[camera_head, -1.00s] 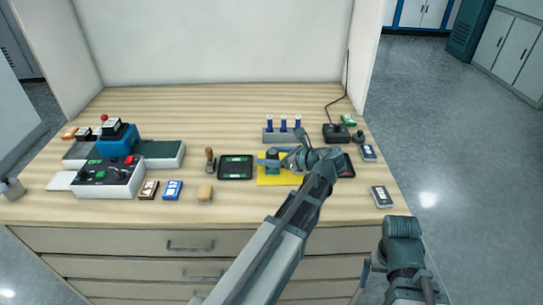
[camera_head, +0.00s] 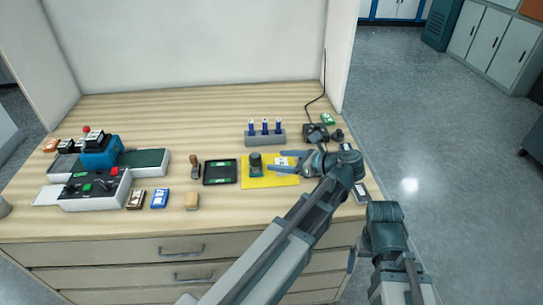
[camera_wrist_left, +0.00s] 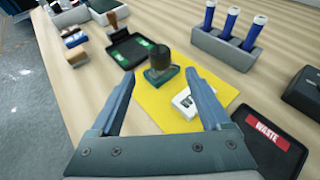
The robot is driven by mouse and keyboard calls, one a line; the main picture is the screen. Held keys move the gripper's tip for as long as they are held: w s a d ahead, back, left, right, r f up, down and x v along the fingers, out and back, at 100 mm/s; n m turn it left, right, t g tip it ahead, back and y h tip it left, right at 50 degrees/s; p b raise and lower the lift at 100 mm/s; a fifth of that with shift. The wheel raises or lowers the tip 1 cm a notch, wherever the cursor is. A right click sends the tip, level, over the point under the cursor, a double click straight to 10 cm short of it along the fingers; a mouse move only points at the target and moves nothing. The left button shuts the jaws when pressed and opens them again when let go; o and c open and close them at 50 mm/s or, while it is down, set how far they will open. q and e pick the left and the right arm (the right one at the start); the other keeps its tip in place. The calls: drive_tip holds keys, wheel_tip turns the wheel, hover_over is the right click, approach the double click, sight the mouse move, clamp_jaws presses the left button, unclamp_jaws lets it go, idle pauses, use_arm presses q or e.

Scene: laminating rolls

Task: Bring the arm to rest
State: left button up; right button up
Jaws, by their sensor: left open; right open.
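My left gripper (camera_head: 280,162) is open and empty, above the right part of the yellow mat (camera_head: 248,181). Its two spread fingers also show in the left wrist view (camera_wrist_left: 160,76). A dark round-topped tool with a green base (camera_head: 255,162) stands upright on the mat, ahead of the fingers and apart from them; it shows clearly in the left wrist view (camera_wrist_left: 160,63). A white card-like piece (camera_wrist_left: 187,103) lies on the mat beside it. My right gripper (camera_head: 354,258) is low at the right, off the table's front right, its fingers partly hidden by the wrist.
A grey rack with several blue rolls (camera_head: 265,139) stands behind the mat. A dark tray (camera_head: 220,172) is left of it, and a black WASTE tray (camera_wrist_left: 270,138) is right of it. The laminator (camera_head: 97,188) fills the left side. Drawers are below the tabletop.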

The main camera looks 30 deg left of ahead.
sight(260, 159)
use_arm(q)
drive_tip(key=shift+d+r, duration=0.1)
drive_tip(key=shift+d, duration=0.25)
drive_tip(key=shift+a, duration=0.1)
drive_tip(key=b+x, duration=0.5)
drive_tip(key=x, duration=0.7)
idle(0.4)
